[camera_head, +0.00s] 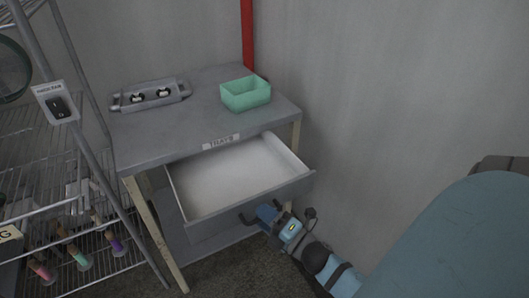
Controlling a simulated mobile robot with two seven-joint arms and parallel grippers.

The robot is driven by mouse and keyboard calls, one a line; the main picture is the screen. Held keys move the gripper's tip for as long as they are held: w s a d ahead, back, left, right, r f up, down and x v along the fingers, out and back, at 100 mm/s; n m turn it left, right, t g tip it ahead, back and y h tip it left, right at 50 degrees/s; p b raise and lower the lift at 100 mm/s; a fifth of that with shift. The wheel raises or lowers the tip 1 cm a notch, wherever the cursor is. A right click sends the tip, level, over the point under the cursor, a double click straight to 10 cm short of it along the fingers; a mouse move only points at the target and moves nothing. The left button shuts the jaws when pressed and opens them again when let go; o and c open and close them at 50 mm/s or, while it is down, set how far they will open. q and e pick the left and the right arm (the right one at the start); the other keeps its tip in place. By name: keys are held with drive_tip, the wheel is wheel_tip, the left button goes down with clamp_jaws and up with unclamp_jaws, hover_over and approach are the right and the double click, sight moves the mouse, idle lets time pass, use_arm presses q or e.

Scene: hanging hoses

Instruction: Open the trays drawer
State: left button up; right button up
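The trays drawer (232,176) is pulled well out from under the grey table, which bears a "TRAYS" label (221,142) on its top's front edge. The drawer's inside is white and looks empty. Its dark handle (248,217) is on the grey front panel. My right gripper (268,214) is at the right part of this handle, coming from the lower right. Its fingers are small and partly hidden, so I cannot tell whether they are closed around the handle. My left gripper is not in view.
On the table top (200,118) are a green bin (246,93) and a grey tray (150,95) with small items. A wire rack (40,170) with a switch box (56,103) stands at the left, holding colored spools. A wall is close at the right.

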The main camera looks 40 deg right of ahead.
drive_tip(key=v, duration=1.4)
drive_tip(key=shift+w, duration=0.1)
